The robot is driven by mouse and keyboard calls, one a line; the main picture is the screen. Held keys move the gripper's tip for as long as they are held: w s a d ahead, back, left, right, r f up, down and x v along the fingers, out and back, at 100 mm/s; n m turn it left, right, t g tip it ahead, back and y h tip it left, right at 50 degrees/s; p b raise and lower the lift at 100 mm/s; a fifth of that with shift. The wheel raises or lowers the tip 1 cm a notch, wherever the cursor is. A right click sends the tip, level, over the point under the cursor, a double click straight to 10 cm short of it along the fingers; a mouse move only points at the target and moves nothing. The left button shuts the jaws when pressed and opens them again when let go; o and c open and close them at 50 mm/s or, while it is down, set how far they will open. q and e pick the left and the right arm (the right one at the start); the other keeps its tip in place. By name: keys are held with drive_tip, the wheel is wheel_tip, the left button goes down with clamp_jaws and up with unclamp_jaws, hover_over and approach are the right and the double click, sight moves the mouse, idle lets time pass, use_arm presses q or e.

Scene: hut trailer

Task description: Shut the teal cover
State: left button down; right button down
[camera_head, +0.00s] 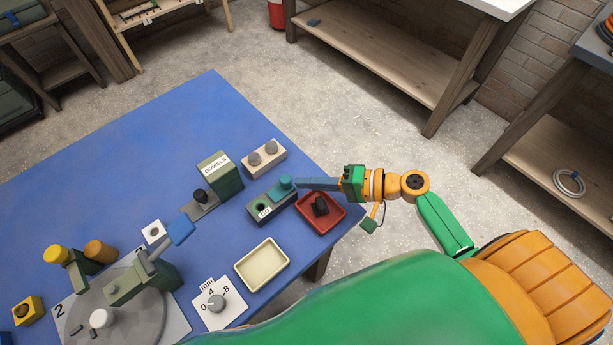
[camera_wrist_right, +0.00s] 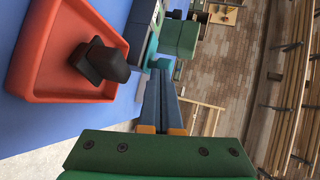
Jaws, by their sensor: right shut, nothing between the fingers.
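The teal cover (camera_head: 285,183) stands at the far right end of a dark grey box marked GO (camera_head: 268,203). A dark green round button (camera_head: 262,206) on the box shows uncovered beside it. My right gripper (camera_head: 299,183) is shut and empty, its fingertips right beside the teal cover on its right side. In the right wrist view the shut fingers (camera_wrist_right: 160,72) point at the teal cover (camera_wrist_right: 151,50), which is partly hidden behind them; I cannot tell whether they touch. My left gripper is not in view.
A red tray (camera_head: 335,222) with a black part lies just below the right gripper. A green DOWELS box (camera_head: 226,178) and a pale block with two grey knobs (camera_head: 264,158) stand close behind. A cream tray (camera_head: 261,264) lies nearer. The far blue tabletop (camera_head: 150,140) is clear.

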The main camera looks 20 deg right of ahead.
drive_tip(key=shift+w+a, duration=0.15)
drive_tip(key=shift+a, duration=0.05)
drive_tip(key=a, duration=0.1)
drive_tip(key=s+a+p, duration=0.1)
drive_tip(key=a, duration=0.1)
drive_tip(key=s+a+p, duration=0.1)
drive_tip(key=a, duration=0.1)
drive_tip(key=shift+s+a, duration=0.1)
drive_tip(key=shift+a, duration=0.15)
drive_tip(key=shift+d, duration=0.1)
